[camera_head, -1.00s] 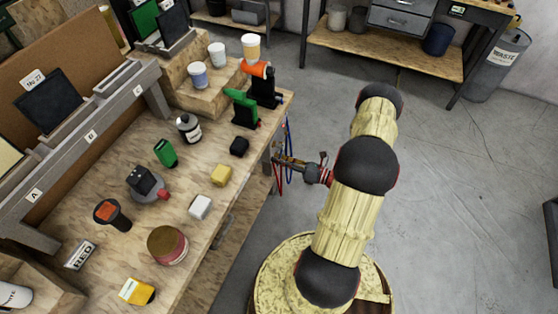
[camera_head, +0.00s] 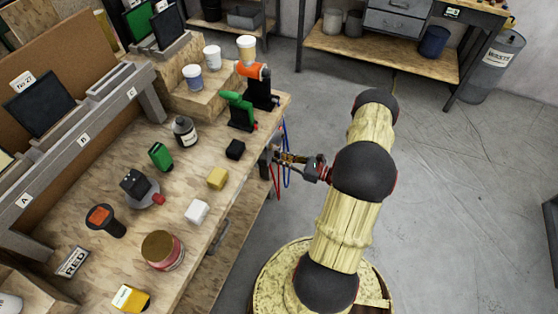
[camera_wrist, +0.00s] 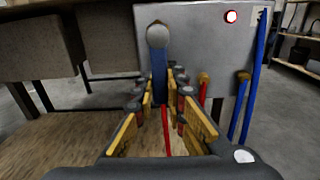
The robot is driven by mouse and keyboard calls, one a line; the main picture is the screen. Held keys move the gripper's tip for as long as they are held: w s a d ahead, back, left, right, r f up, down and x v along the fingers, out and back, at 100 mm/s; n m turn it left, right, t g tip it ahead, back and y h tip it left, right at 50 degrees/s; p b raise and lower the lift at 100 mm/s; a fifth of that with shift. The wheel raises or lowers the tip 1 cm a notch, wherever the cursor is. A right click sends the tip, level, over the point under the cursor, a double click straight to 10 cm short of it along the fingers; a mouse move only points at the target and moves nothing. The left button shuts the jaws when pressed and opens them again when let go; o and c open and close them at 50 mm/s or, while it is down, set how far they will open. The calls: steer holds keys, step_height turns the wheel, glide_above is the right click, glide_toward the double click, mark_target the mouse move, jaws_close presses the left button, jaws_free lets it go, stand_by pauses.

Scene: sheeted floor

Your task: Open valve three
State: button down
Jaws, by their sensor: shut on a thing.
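My gripper (camera_head: 279,157) is at the right-hand side of the workbench, below the level of its top. In the wrist view, its yellow-padded fingers (camera_wrist: 163,85) stand on both sides of a blue lever (camera_wrist: 159,74) with a rounded grey end, and they are shut on it. The lever stands in front of a pale grey panel (camera_wrist: 205,40). Red and blue pipes or handles (camera_wrist: 255,70) show to the right of the fingers. No valve number is readable, and the lever's lower part is hidden between the fingers.
The workbench (camera_head: 130,210) holds a green drill-like tool (camera_head: 239,110), an orange one (camera_head: 258,85), several small blocks and cups. A shelf unit (camera_head: 380,55) and a waste bin (camera_head: 498,65) stand at the back. The floor (camera_head: 460,200) at right is clear.

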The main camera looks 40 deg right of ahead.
steer(key=shift+d, duration=0.1)
stand_by(0.4)
steer(key=c, duration=1.8)
jaws_free()
steer(key=shift+d, duration=0.1)
steer(key=v, duration=1.1)
steer(key=shift+s, duration=0.4)
steer(key=shift+d+f, duration=0.1)
